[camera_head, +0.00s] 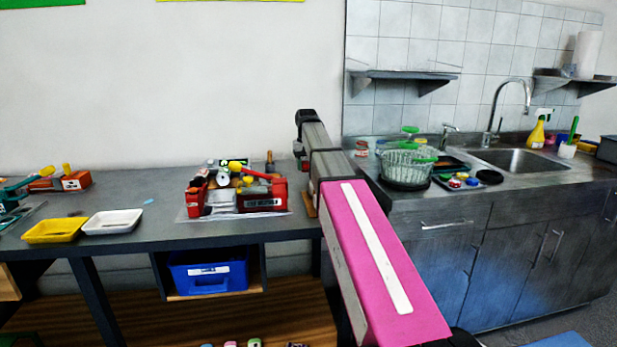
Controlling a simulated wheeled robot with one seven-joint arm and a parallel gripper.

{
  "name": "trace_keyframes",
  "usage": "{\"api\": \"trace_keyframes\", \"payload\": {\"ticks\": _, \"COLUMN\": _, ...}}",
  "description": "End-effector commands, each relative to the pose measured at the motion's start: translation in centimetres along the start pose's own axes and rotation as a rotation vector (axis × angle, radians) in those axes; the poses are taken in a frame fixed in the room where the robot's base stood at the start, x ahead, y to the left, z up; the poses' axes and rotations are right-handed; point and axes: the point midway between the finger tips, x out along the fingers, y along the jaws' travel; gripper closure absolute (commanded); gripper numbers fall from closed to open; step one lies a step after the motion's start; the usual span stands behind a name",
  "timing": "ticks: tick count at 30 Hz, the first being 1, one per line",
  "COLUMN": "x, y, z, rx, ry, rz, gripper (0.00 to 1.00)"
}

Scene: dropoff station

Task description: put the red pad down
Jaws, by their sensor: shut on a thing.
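My arm reaches away from the camera over the gap between the workbench (150,236) and the sink counter. Its broad pink link fills the lower middle, and its dark far end is above the right end of the bench. My gripper's jaws are hidden behind the arm, so what they hold does not show. I cannot make out a red pad anywhere. A red toolbox (262,203) with tools and yellow-handled things stands on the bench, left of my arm.
A yellow tray (55,230) and a white tray (112,221) lie on the bench left of a clear stretch. A blue bin (207,284) sits below. A glass bowl (405,165) and sink (518,162) are at the right.

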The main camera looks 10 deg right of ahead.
Motion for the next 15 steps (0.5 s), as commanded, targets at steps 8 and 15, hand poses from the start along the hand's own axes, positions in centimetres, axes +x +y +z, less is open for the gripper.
{"api": "trace_keyframes", "payload": {"ticks": 8, "x": 1.5, "y": 0.8, "z": 0.1, "rx": 0.000, "ry": -0.001, "rz": 0.000, "gripper": 0.83}}
{"api": "trace_keyframes", "payload": {"ticks": 15, "x": 4.5, "y": 0.8, "z": 0.1, "rx": 0.000, "ry": -0.001, "rz": 0.000, "gripper": 0.83}}
